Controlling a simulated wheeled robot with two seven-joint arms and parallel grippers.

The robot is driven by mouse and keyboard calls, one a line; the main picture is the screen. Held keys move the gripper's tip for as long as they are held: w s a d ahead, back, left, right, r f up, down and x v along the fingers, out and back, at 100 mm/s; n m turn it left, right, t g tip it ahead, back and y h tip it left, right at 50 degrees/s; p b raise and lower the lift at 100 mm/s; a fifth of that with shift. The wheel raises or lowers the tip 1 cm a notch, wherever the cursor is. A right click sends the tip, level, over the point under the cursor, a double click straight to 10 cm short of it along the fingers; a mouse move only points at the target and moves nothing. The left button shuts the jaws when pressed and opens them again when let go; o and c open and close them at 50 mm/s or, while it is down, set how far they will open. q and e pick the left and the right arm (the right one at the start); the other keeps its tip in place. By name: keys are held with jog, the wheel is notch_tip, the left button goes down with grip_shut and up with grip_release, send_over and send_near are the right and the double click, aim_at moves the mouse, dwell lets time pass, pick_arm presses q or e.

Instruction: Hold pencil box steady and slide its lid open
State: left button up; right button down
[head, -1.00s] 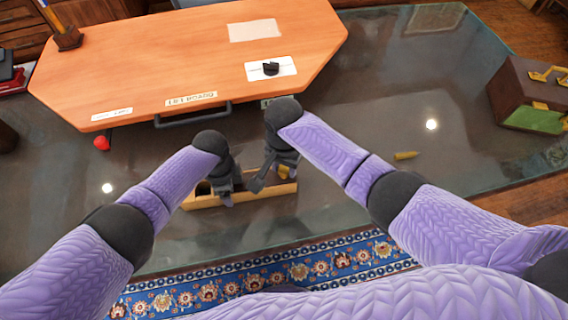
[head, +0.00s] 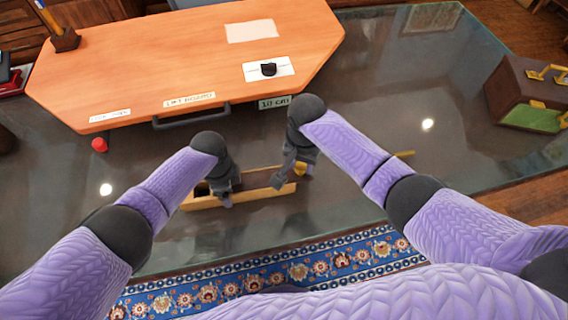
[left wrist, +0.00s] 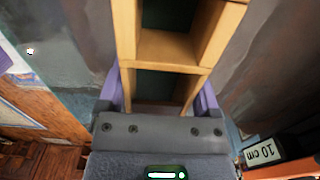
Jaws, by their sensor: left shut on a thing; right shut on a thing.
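The wooden pencil box (head: 262,194) lies on the glass table in the head view. In the left wrist view the box (left wrist: 172,67) shows open compartments with dark interiors. My left gripper (head: 226,196) is shut on the box's left part, its purple fingers (left wrist: 160,97) on either side of the walls. My right gripper (head: 299,172) is shut at the box's right end, on a small yellow-tan piece (head: 300,168) that appears to be the lid's grip. The lid's panel is mostly hidden by my right gripper, so I cannot tell how far it reaches.
An orange desk board (head: 180,75) with a dark handle lies beyond the box. A small red object (head: 99,144) sits near its left corner. A brown case (head: 520,95) stands at the right. A yellow stick (head: 404,154) is partly behind my right arm. Patterned carpet (head: 300,270) lies in front.

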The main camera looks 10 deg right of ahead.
jog(key=d, duration=0.9)
jog(key=shift+d, duration=0.15)
jog(key=shift+c, duration=1.4)
grip_release()
notch_tip(320, 180, up, 12)
